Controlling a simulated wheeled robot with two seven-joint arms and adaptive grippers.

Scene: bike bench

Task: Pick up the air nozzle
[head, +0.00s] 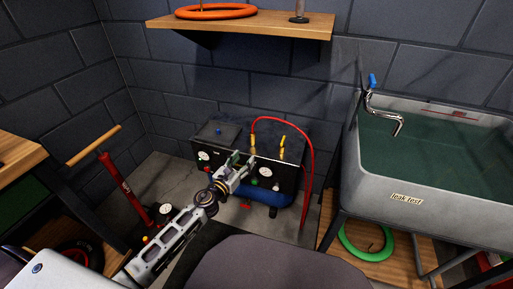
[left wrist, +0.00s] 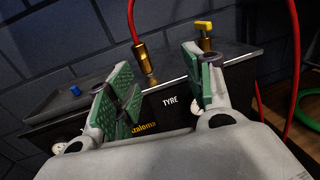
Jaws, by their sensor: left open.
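A red hose (left wrist: 133,20) ends in a brass fitting (left wrist: 145,55) that stands upright on the dark compressor unit (head: 287,178); this looks like the air nozzle. In the head view the fitting (head: 253,142) is just beyond my left gripper (head: 242,163). In the left wrist view my left gripper (left wrist: 165,88) is open, its green pads either side of the line to the fitting. The pads look apart from it, and nothing is between them. A second brass piece with a yellow lever (left wrist: 204,33) stands to the right, behind the right finger. My right gripper is out of view.
The hose loops over to the compressor's right side. A wooden shelf (head: 262,24) with an orange ring (head: 216,12) hangs above. A sink (head: 430,165) stands at the right, and a red floor pump (head: 120,185) at the left.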

